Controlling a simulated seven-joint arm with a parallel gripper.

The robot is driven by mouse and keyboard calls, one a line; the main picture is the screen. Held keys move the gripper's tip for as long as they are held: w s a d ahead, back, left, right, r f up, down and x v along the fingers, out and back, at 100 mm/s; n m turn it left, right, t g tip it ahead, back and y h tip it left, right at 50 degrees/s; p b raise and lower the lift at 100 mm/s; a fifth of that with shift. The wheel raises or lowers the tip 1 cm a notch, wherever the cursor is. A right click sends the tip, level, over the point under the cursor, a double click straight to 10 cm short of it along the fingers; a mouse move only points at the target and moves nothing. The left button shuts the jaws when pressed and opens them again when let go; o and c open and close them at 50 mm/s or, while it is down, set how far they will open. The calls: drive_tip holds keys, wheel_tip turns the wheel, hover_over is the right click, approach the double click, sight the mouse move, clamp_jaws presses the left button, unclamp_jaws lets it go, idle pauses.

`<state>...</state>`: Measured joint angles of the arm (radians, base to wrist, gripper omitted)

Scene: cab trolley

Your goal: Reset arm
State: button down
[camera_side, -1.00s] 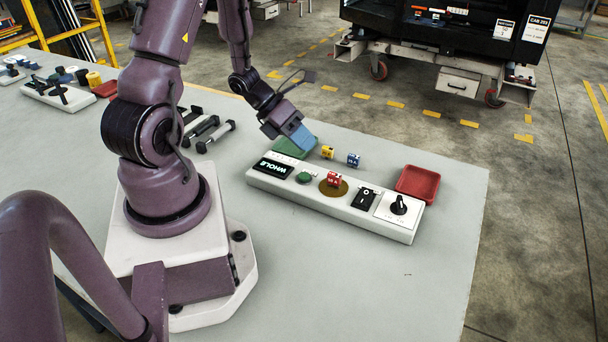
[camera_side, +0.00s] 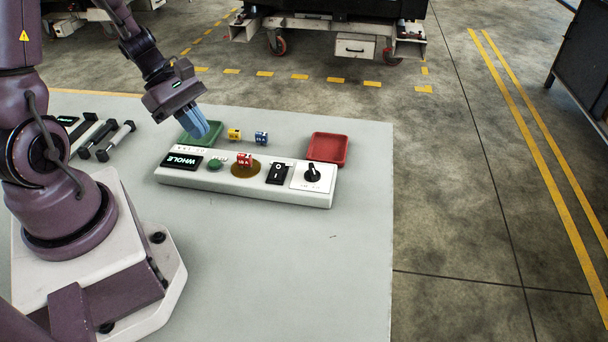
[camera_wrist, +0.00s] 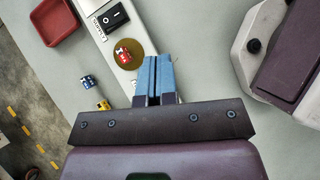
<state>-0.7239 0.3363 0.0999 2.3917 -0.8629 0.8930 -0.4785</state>
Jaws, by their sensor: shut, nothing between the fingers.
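My gripper (camera_side: 201,130) has blue fingers, shut and empty, pointing down. In the side view it is in front of or above the green tray (camera_side: 187,139), at the left end of the white control panel (camera_side: 250,188). In the wrist view the shut fingers of my gripper (camera_wrist: 158,62) point toward the panel (camera_wrist: 140,40), and their tips look clear of the cubes. Part of the green tray is hidden behind the fingers in the side view.
A red cube (camera_side: 244,159) sits on the panel's brown disc (camera_side: 246,171). A yellow cube (camera_side: 234,134) and a blue cube (camera_side: 261,138) stand behind the panel. A red tray (camera_side: 328,147) lies at the right. Black-handled bars (camera_side: 108,140) lie at the left. The table front is clear.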

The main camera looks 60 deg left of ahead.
drive_tip(key=s+d+r+m+t+y, duration=0.1)
drive_tip(key=d+r+m+y, duration=0.2)
drive_tip(key=r+m, duration=0.6)
drive_tip(key=s+d+r+m+t+y, duration=0.1)
drive_tip(key=d+r+m, duration=0.6)
drive_tip(key=m, duration=0.7)
wheel_tip(320, 180, up, 3)
drive_tip(key=s+y, duration=0.1)
drive_tip(key=y, duration=0.1)
drive_tip(key=shift+s+d+f+y, duration=0.2)
drive_tip(key=shift+s+d+y, duration=0.05)
drive_tip(key=shift+y, duration=0.05)
